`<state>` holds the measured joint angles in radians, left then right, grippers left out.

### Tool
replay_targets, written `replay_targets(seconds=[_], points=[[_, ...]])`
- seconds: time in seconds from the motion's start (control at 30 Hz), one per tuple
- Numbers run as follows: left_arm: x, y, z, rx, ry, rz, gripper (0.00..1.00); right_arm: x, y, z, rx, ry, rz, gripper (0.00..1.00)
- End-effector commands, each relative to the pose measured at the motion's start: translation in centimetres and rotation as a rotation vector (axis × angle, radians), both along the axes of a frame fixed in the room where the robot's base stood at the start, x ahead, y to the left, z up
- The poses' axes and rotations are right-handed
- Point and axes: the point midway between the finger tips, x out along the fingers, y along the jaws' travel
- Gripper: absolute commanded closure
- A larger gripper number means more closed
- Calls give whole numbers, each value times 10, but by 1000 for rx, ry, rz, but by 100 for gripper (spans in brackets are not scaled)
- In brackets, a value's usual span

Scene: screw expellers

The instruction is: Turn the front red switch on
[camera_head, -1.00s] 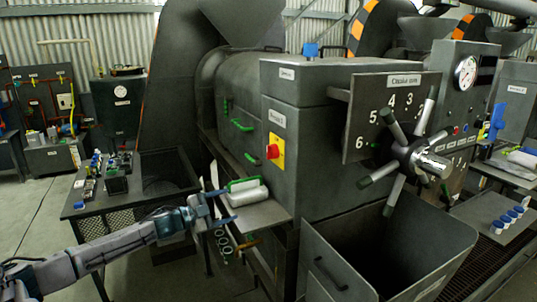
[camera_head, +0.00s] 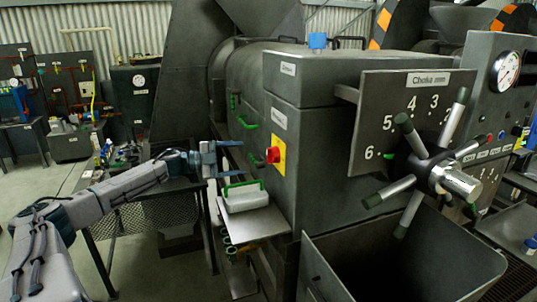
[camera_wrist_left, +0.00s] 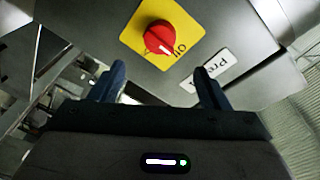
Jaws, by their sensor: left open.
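The red switch (camera_head: 273,155) is a round knob on a yellow plate (camera_head: 279,148) on the side of the grey press housing. In the left wrist view the red knob (camera_wrist_left: 161,38) shows ahead of the fingers, with a white mark on it and "NO"-like lettering on the yellow plate. My left gripper (camera_head: 236,158) is open and empty, pointing at the switch from the left with a gap between. In the left wrist view its two fingertips (camera_wrist_left: 161,78) stand apart, below the knob. My right gripper is not in view.
A small shelf (camera_head: 262,226) with a white, green-handled box (camera_head: 244,196) sits just below the gripper. A choke wheel (camera_head: 436,178) with spokes stands at the right, above an open grey bin (camera_head: 330,285). A dark table with small items is behind my arm.

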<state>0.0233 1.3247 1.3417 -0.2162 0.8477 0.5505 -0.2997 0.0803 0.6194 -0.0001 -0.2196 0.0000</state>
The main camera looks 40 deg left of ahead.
Motion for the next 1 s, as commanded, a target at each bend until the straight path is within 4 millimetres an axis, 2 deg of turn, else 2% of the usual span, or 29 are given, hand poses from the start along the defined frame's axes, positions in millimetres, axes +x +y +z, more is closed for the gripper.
replay_targets(seconds=[0.03, 0.17, 0.27, 0.43, 0.53, 0.8, 1.0], points=[[4, -3, 2, -3, -6, 0, 31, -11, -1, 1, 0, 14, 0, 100], [14, -10, 3, -5, -7, 2, 31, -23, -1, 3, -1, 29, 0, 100], [23, -16, 5, -5, -7, 2, 31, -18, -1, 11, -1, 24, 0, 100], [42, -30, 6, -6, -5, 1, 31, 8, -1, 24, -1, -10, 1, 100], [53, -38, 6, -5, -5, 2, 31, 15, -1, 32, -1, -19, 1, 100], [75, -53, 3, -2, -1, 3, 31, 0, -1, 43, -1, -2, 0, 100], [80, -57, 1, 1, 0, 2, 31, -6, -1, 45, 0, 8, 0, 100]])
